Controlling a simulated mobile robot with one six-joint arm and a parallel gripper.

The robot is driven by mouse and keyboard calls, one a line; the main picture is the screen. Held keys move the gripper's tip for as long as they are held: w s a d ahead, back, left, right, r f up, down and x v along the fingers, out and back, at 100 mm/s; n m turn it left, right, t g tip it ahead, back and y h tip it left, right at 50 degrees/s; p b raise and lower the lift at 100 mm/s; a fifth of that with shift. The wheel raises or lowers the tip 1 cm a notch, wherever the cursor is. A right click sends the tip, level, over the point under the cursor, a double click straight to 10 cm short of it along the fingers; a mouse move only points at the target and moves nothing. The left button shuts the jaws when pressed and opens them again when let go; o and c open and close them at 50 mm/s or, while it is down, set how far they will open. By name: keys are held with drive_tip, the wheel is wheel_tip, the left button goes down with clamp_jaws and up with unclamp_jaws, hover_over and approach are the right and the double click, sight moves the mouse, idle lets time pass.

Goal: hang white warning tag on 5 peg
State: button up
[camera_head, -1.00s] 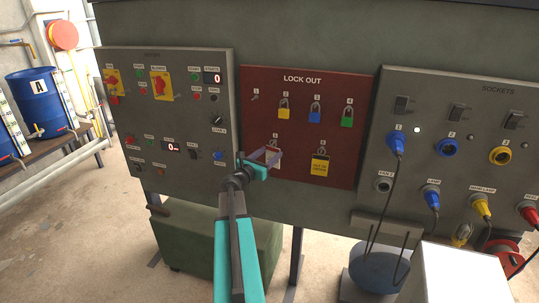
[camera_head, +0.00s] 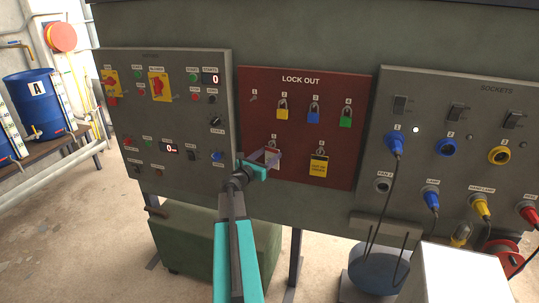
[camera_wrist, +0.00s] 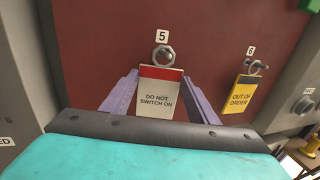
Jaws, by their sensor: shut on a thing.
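The white warning tag (camera_wrist: 157,95) has a red top band and reads "DO NOT SWITCH ON". In the wrist view its top ring (camera_wrist: 163,58) is at the peg under label 5 (camera_wrist: 161,36); whether the peg passes through it I cannot tell. My gripper (camera_wrist: 158,92) has its purple fingers on both sides of the tag, shut on it. In the head view my gripper (camera_head: 266,159) is at the lower left of the red lock out board (camera_head: 290,100), and partly covers the tag (camera_head: 273,155).
A yellow "OUT OF ORDER" tag (camera_wrist: 241,97) hangs on peg 6, just right of the white tag. Padlocks, yellow (camera_head: 282,112), blue (camera_head: 314,115) and green (camera_head: 346,118), hang above. Peg 1 (camera_head: 253,98) is bare. Switch panels flank the board.

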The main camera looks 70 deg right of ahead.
drive_tip(key=o, duration=1.1)
drive_tip(key=shift+a, duration=0.15)
drive_tip(key=b+v, duration=0.3)
drive_tip(key=v, duration=1)
drive_tip(key=shift+a+b, duration=0.25)
drive_tip(key=shift+b, duration=0.1)
